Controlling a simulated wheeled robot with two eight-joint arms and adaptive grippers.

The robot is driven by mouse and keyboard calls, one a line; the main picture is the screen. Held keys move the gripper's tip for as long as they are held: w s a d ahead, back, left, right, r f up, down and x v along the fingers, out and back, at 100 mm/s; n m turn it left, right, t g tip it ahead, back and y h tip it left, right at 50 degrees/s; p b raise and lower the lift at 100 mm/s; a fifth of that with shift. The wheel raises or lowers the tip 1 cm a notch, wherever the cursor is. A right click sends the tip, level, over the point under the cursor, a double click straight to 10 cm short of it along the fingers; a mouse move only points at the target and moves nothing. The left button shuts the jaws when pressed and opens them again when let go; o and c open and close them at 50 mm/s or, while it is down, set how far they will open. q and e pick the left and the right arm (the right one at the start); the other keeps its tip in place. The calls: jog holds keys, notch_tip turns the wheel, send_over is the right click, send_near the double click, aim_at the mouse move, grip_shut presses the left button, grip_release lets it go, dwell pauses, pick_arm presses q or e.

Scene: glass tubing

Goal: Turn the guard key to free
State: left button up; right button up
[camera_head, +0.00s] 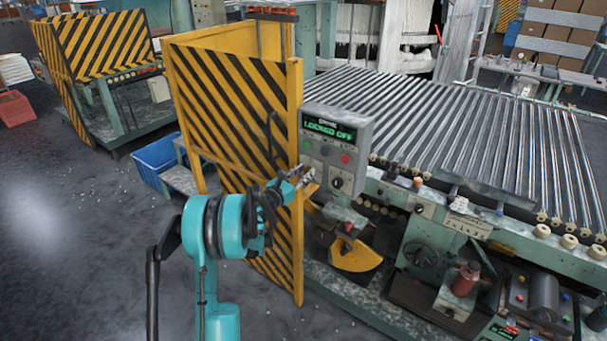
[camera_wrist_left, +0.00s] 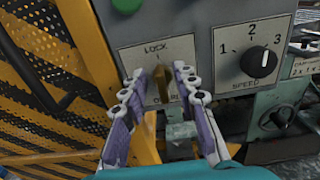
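The brass guard key (camera_wrist_left: 163,84) stands about upright on a white plate (camera_wrist_left: 184,50) marked LOCK at the top, in the left wrist view. The plate's lower label is mostly hidden. My left gripper (camera_wrist_left: 160,73) is open, with one finger on each side of the key. The left finger is apart from it; I cannot tell whether the right finger touches. In the head view my left gripper (camera_head: 306,179) is at the lower left of the grey control box (camera_head: 361,126), whose green display (camera_head: 329,131) reads LOCKED OFF. The key is not discernible there. My right gripper is not in view.
A black speed dial (camera_wrist_left: 261,62) marked 1, 2, 3 sits right of the key. A green button (camera_wrist_left: 127,3) is above. The yellow and black striped guard (camera_head: 232,125) stands close on the left. A roller bed (camera_head: 455,130) extends to the right.

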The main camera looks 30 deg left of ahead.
pick_arm(q)
grip_shut()
jog(key=shift+m, duration=0.4)
jog(key=m, duration=0.1)
jog(key=m+b, duration=0.1)
jog(key=shift+d+f+m, duration=0.1)
jog(key=shift+d+m, duration=0.1)
jog(key=shift+m, duration=0.2)
jog(key=m+b, duration=0.1)
jog(key=m, duration=0.3)
jog(key=m+b, duration=0.1)
jog(key=m, duration=0.4)
jog(key=f+m+b, duration=0.1)
jog(key=m+b, duration=0.1)
jog(key=m, duration=0.3)
jog(key=shift+d, duration=0.4)
jog(key=shift+m, duration=0.4)
